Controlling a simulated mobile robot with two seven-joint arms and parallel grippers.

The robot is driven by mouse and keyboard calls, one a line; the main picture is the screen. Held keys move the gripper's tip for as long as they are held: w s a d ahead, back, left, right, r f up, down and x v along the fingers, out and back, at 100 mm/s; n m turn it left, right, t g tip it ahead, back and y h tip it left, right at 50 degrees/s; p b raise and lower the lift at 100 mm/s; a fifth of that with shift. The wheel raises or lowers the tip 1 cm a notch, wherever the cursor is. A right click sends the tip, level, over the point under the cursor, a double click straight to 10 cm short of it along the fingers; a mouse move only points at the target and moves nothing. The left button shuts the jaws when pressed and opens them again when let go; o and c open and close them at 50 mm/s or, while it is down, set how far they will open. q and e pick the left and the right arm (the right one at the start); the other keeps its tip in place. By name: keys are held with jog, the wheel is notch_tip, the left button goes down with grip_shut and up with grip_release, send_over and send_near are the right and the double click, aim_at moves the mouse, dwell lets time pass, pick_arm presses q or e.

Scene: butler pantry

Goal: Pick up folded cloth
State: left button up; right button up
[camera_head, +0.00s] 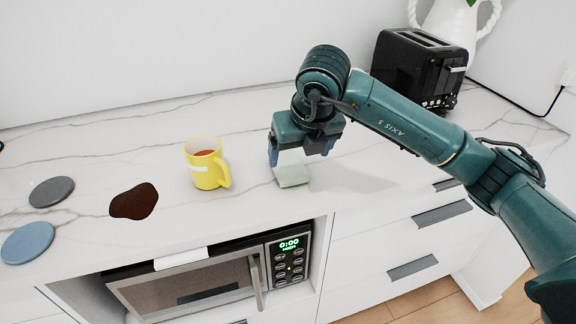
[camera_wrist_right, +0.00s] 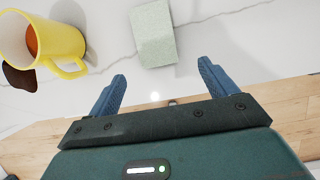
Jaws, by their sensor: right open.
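The folded cloth (camera_head: 291,171) is pale green and lies on the white marble counter, just right of the yellow mug. My right gripper (camera_head: 299,158) is open directly above and around the cloth in the head view, its fingers pointing down. In the right wrist view the cloth (camera_wrist_right: 153,34) shows beyond the fingertips of the right gripper (camera_wrist_right: 162,68), roughly centred between them. Nothing is between the fingers. Whether the fingertips touch the counter cannot be told. My left gripper is not in view.
A yellow mug (camera_head: 207,163) with brown liquid stands left of the cloth. A dark spill (camera_head: 134,201) and two round coasters, grey (camera_head: 52,191) and blue (camera_head: 28,243), lie further left. A black toaster (camera_head: 418,68) stands at the back right. A microwave (camera_head: 205,285) sits below the counter edge.

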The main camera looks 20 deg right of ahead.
aim_at(292, 171)
jog(key=x, duration=0.5)
jog(key=p+x, duration=0.1)
jog(key=x, duration=0.1)
jog(key=shift+w+a+f, duration=0.15)
jog(key=shift+w+a, duration=0.1)
jog(key=shift+c, duration=0.3)
jog(key=c, duration=1)
notch_tip(292, 171, up, 10)
jog(key=shift+r+b, duration=0.1)
jog(key=shift+b, duration=0.3)
